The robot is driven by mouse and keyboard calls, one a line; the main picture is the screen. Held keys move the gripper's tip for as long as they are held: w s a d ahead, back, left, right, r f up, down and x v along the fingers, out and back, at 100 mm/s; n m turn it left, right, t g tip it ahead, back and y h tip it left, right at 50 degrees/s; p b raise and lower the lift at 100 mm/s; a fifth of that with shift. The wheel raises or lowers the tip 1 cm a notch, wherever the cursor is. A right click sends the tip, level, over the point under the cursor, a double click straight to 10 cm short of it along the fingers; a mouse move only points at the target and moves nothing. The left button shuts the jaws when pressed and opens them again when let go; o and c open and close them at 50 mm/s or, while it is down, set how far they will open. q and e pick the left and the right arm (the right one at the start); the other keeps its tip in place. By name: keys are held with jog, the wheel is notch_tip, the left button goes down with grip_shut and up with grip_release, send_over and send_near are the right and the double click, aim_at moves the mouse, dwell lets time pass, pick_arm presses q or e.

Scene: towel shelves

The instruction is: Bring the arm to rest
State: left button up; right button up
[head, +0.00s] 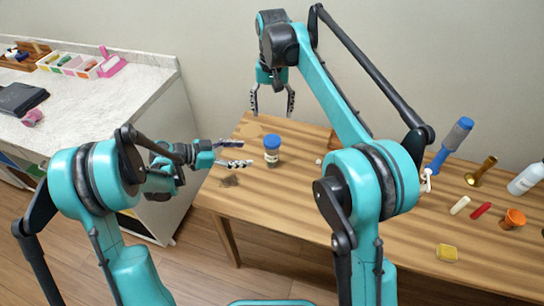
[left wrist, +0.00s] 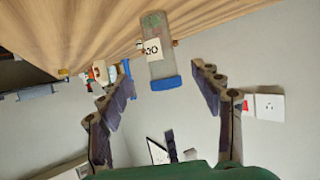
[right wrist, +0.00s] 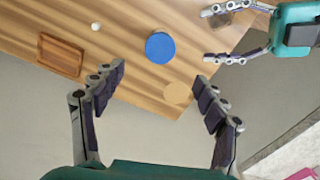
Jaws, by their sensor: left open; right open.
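My left gripper (head: 240,154) is open above the near left part of the wooden table (head: 310,210). Its fingers point right, toward a jar with a blue lid (head: 272,151). In the left wrist view the jar (left wrist: 158,45) shows beyond and between the open fingers, with nothing held. My right gripper (head: 272,113) is open and empty, pointing down, high at the table's far left end. In the right wrist view the jar's blue lid (right wrist: 160,47) lies beyond its fingertips, apart from them. The left gripper's fingers (right wrist: 225,33) show at that view's upper right.
A round tan disc (right wrist: 178,93) and a wooden tray (right wrist: 61,55) lie on the table. A white-topped counter (head: 110,110) is left.

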pick_arm(q)
jog(key=s+r+n+y, duration=0.6)
jog(key=s+n, duration=0.1)
jog(key=s, duration=0.3)
pick_arm(e)
jog(key=s+d+r+t, duration=0.2)
jog(key=s+d+t, duration=0.1)
jog(key=s+d, duration=0.8)
pick_arm(q)
jog(key=s+a+n+t+y, duration=0.1)
jog(key=s+a+n+y, duration=0.2)
jog(key=s, duration=0.4)
jog(key=s+a+n+t+y, duration=0.1)
jog(key=s+a+n+y, duration=0.2)
jog(key=s, duration=0.4)
jog(key=shift+a+r+n, duration=0.15)
jog(key=shift+a+n, duration=0.15)
jog(key=shift+a, duration=0.45)
pick_arm(e)
jog(key=s+d+f+t, duration=0.2)
jog(key=s+f, duration=0.3)
jog(key=s, duration=0.3)
jog(key=s+d+f+t, duration=0.2)
jog(key=s+d+f, duration=0.2)
jog(key=s, duration=0.5)
notch_tip(320, 180, down, 2)
jog(key=shift+s+d+n, duration=0.2)
jog(key=shift+d+n, duration=0.1)
jog(key=shift+d, duration=0.05)
